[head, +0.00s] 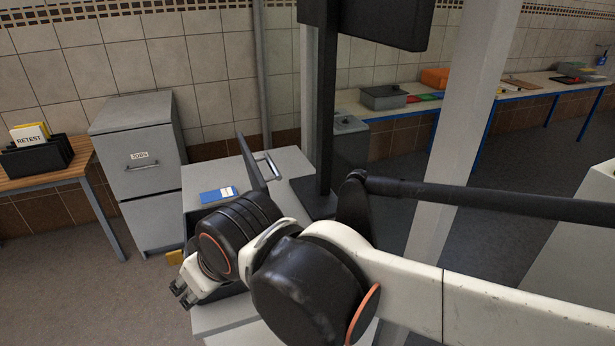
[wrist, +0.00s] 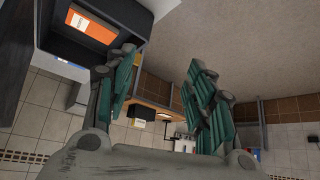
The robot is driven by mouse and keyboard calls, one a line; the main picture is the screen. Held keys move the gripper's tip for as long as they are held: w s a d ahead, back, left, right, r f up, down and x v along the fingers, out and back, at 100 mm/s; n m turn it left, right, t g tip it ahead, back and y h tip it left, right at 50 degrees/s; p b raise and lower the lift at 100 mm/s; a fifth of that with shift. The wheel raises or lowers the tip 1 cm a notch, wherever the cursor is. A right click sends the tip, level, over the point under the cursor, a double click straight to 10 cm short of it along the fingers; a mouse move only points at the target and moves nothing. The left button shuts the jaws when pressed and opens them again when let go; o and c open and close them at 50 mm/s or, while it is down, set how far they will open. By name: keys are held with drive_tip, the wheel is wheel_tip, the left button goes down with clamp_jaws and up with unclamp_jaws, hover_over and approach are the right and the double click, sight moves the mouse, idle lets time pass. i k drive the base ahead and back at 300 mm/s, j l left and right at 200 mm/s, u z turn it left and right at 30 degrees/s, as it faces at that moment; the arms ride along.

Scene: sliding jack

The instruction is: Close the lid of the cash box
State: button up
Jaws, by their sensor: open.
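The cash box (head: 188,222) is a dark box on a grey cabinet in the head view, largely hidden behind my arm. Its lid (head: 250,160) stands up, open, at the box's right side, with a metal handle (head: 265,166). A blue card (head: 218,195) with a white patch shows at the box. In the wrist view, a dark open box (wrist: 140,14) is at the upper left with an orange and white card (wrist: 92,24) in it. My gripper (head: 182,290) is in front of the box, fingers apart and empty; it also shows in the wrist view (wrist: 162,60).
A dark post with a monitor (head: 385,20) rises behind the cabinet, right of the lid. A grey filing cabinet (head: 140,180) and a wooden table (head: 50,175) stand to the left. Floor (head: 70,290) at the lower left is clear.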

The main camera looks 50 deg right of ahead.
sight(258, 182)
drive_tip(key=k+l, duration=0.3)
drive_tip(key=l, duration=0.15)
drive_tip(key=k+l, duration=0.35)
drive_tip(key=l, duration=0.15)
drive_tip(key=k+l, duration=0.3)
drive_tip(key=l, duration=0.15)
